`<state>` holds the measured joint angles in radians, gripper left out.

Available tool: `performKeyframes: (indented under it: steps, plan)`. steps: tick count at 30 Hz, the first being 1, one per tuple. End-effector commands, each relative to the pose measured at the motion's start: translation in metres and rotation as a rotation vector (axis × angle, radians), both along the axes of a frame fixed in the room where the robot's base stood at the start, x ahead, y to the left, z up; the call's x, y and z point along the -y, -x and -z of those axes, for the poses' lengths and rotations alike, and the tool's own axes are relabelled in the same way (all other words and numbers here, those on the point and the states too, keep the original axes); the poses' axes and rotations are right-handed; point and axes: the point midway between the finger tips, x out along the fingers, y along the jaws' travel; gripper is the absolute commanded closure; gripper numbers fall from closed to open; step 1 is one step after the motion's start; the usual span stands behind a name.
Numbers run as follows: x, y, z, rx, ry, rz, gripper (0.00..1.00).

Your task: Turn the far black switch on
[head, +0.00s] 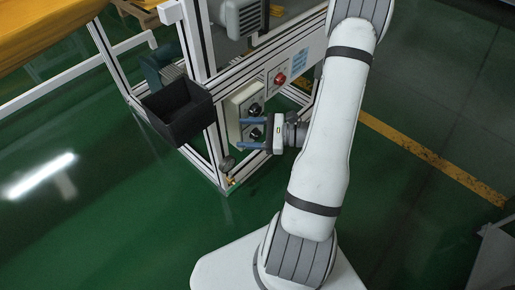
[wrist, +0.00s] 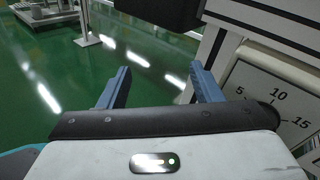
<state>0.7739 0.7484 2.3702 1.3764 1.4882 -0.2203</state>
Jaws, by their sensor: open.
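Two black switches sit on a pale control box on the frame. In the head view, the far black switch (head: 255,109) is the upper one. The near black switch (head: 256,133) lies lower, partly behind my gripper (head: 242,134). My gripper is open and empty, its two blue fingers reaching left in front of the box; whether they touch it I cannot tell. In the wrist view, the spread fingers of my gripper (wrist: 160,85) show green floor between them. A white dial plate (wrist: 268,95) marked 5, 10, 15 is right of the fingers.
A red button (head: 280,79) sits on the panel above the box. A black bin (head: 178,111) hangs left of the box on the aluminium frame (head: 215,140). A small round metal part (head: 226,163) is below. Green floor is open to the left.

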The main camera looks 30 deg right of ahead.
Motion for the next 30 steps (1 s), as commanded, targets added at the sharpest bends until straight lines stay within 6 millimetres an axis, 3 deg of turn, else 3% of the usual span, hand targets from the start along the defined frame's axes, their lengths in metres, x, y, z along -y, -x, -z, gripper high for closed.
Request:
performKeyframes:
  steps: [1, 3, 6, 10, 17, 30]
  plan:
    - [0.019, -0.003, 0.042, -0.022, -0.060, 0.111, 0.41]
    - [0.043, -0.007, 0.074, -0.040, -0.121, 0.251, 0.41]
    - [0.072, -0.007, 0.113, -0.059, -0.185, 0.419, 0.41]
    - [0.098, -0.003, 0.148, -0.077, -0.231, 0.569, 0.41]
    - [0.109, -0.007, 0.164, -0.084, -0.248, 0.647, 0.41]
    - [0.089, -0.061, 0.164, -0.084, -0.246, 0.643, 0.41]
